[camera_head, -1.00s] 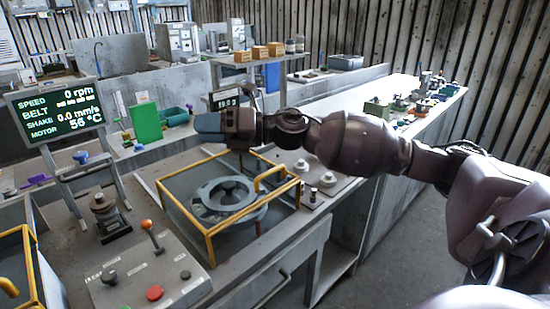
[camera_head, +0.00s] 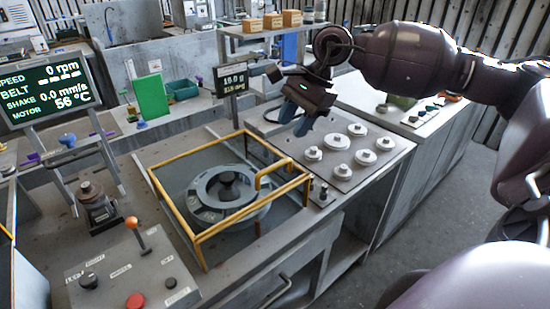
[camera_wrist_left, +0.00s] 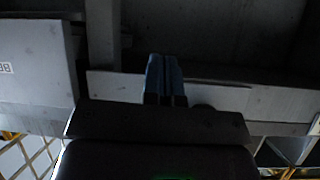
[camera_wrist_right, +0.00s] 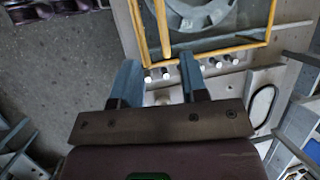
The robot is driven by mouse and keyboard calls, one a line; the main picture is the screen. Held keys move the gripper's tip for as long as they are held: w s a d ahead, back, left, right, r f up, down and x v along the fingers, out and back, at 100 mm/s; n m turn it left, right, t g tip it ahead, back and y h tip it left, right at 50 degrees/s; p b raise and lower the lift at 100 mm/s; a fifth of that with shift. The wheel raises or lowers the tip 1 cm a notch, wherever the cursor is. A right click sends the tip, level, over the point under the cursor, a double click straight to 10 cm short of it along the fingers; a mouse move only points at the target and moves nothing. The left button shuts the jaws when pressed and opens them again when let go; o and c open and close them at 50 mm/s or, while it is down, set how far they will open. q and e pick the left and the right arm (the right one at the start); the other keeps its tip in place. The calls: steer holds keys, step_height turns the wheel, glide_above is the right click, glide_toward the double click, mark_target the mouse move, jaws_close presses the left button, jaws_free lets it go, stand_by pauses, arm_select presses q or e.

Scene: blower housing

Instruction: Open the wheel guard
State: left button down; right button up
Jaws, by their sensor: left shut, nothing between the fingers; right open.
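The wheel guard (camera_head: 222,238) is a yellow-framed box with clear sides, closed over a grey wheel (camera_head: 228,190) on the bench. A raised yellow handle (camera_head: 272,172) stands at its right side. The guard's yellow frame also shows in the right wrist view (camera_wrist_right: 228,48), beyond the fingers. My right gripper (camera_head: 296,122) is open and empty, fingers pointing down, above the panel to the right of the guard and apart from it. In the right wrist view its blue fingers (camera_wrist_right: 158,82) are spread. My left gripper (camera_wrist_left: 165,80) is shut and empty, in a dark area; it is not in the head view.
A plate with several grey knobs (camera_head: 338,142) lies right of the guard. A control box with an orange-tipped lever (camera_head: 132,224) and red button stands at the front left. A small display (camera_head: 231,79) stands behind the guard. A screen (camera_head: 50,92) reads 0 rpm.

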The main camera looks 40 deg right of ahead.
mark_target(270, 167)
steer(key=x, duration=1.1)
steer(key=shift+r, duration=0.1)
jaws_close()
